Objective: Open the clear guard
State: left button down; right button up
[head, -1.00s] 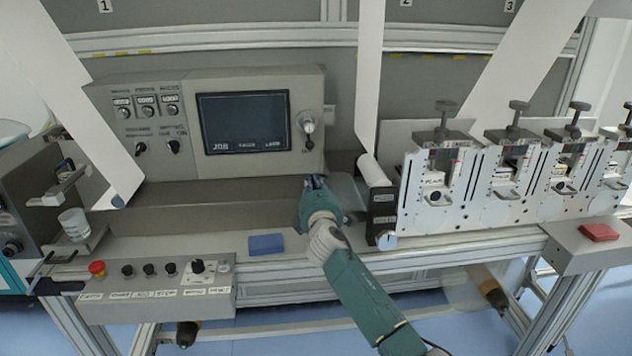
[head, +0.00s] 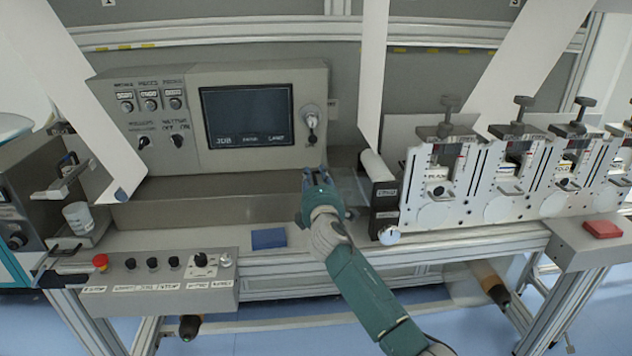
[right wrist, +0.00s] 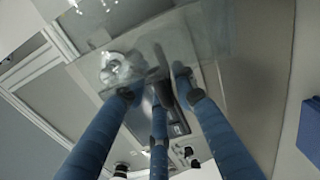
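My right gripper (head: 317,174) is in front of the grey control console, below the knob on its right side. A clear sheet, apparently the clear guard (head: 346,186), shows faintly just right of the gripper, beside the dark block. A see-through surface with reflections also lies beyond the fingertips in the right wrist view (right wrist: 215,45). Its edges are hard to make out, and I cannot tell whether the fingers touch it. My left gripper is not in view.
The console screen (head: 247,116) is behind the gripper. A white roller (head: 376,166) and several white print units (head: 436,185) stand to the right. A blue block (head: 268,238) lies on the ledge. The button box (head: 155,284) is at lower left.

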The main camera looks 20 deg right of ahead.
jog(key=v, duration=1.2)
